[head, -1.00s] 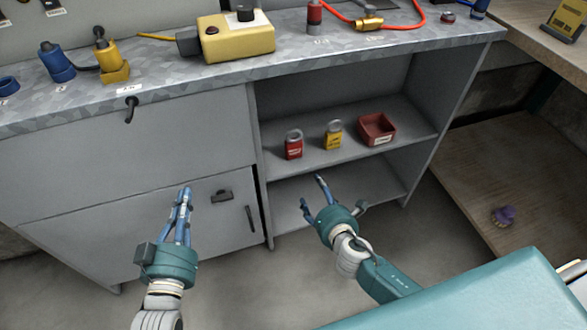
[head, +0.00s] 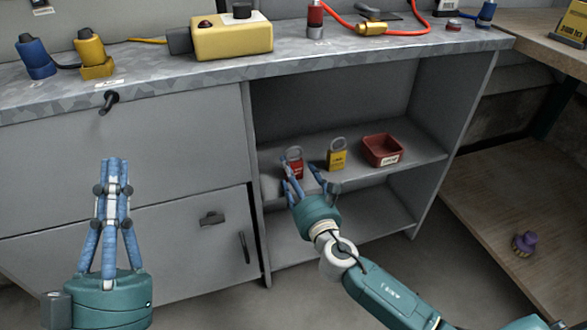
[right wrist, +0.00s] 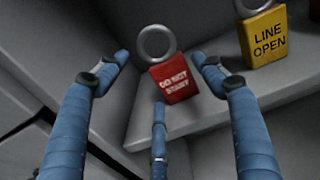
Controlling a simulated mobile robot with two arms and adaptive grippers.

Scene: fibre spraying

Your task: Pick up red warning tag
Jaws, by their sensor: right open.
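The red warning tag (head: 294,166) stands on the cabinet's upper shelf at the left, with a grey ring on top. In the right wrist view the red tag (right wrist: 174,80) reads "DO NOT START" and lies ahead between the spread fingers. My right gripper (head: 308,182) is open and empty just in front of the tag; its fingers (right wrist: 160,75) flank the tag without visibly holding it. Part of the tag is hidden behind a finger in the head view. My left gripper (head: 115,165) points up before the cabinet door, its fingers close together, with nothing seen in it.
A yellow "LINE OPEN" tag (head: 337,158) stands right of the red one, also in the right wrist view (right wrist: 266,36). A red bin (head: 383,151) is further right on the shelf (head: 420,152). The cabinet's left divider (head: 251,165) is close to the red tag.

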